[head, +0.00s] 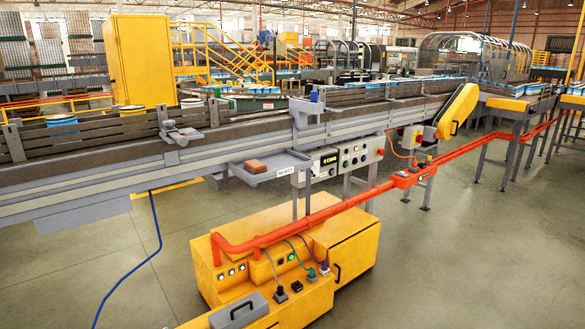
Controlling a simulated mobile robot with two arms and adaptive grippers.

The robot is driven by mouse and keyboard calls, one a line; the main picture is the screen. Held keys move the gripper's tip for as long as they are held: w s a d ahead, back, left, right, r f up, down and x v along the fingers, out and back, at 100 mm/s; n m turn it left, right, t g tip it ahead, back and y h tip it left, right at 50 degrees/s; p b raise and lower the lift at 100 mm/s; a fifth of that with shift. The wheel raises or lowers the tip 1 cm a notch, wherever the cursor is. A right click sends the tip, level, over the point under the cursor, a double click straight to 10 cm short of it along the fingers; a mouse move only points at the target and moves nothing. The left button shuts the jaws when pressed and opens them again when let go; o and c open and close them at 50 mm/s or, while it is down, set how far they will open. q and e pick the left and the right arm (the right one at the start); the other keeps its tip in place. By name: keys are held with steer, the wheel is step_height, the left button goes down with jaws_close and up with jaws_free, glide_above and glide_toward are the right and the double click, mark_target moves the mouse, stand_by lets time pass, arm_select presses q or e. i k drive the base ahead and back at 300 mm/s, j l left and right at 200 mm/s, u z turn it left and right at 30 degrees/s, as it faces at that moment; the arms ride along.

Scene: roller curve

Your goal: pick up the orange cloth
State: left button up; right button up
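A small orange-brown block-like item (255,166), which looks like the folded orange cloth, lies on a grey tray (287,164). The tray sticks out from the near side of the conveyor, beside a control panel. Nothing covers the item, and it sits toward the tray's left half. Neither my left nor my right gripper is in view.
A grey conveyor (110,173) runs across the scene behind the tray. A yellow cabinet (345,245) with an orange pipe (275,232) stands in front. A control panel (352,157) is right of the tray. Floor (450,270) is clear at the right.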

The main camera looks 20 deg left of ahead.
mark_target(255, 166)
steer(key=i+l+u, duration=0.1)
steer(key=i+u, duration=0.3)
steer(key=i+l+u, duration=0.2)
steer(key=i+u, duration=0.25)
steer(key=i+l+u, duration=0.25)
steer(key=u, duration=0.15)
